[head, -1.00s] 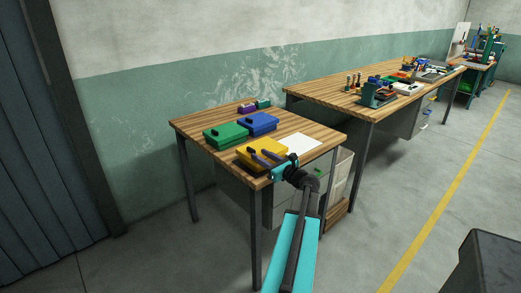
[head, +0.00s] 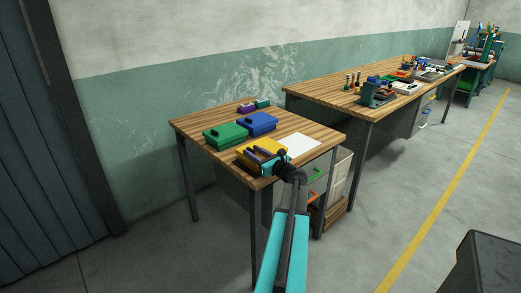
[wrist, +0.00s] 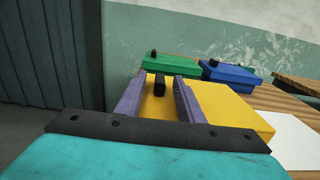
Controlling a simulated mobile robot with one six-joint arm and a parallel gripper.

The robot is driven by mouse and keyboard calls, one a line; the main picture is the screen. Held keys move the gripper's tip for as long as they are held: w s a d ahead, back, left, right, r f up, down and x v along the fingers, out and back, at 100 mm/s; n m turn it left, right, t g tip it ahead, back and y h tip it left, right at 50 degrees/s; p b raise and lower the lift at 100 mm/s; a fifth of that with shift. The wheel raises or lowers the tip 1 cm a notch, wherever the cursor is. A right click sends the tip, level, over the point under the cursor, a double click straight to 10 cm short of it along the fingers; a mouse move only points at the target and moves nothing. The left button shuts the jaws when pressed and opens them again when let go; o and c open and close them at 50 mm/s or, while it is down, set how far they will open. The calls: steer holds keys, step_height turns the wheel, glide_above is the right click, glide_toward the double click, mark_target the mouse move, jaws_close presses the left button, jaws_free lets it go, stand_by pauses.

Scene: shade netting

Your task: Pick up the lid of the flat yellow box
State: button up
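The flat yellow box (head: 258,143) sits near the front of the near wooden table, with its lid (wrist: 212,103) on top. The lid has a small black knob (wrist: 159,86), seen between my fingers in the wrist view. My gripper (wrist: 158,78) is open, with one purple finger on each side of the knob and a narrow gap visible on both sides. In the head view my gripper (head: 259,153) is over the front of the yellow box, and its fingers hide the knob and part of the lid.
A green box (head: 225,133) and a blue box (head: 259,123) stand behind the yellow one. A white sheet (head: 299,146) lies to its right. A purple item (head: 246,108) is at the table's back edge. A longer workbench (head: 340,88) stands behind to the right.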

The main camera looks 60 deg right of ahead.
steer(key=shift+x, duration=1.1)
steer(key=shift+c, duration=0.4)
steer(key=shift+s, duration=0.1)
jaws_close()
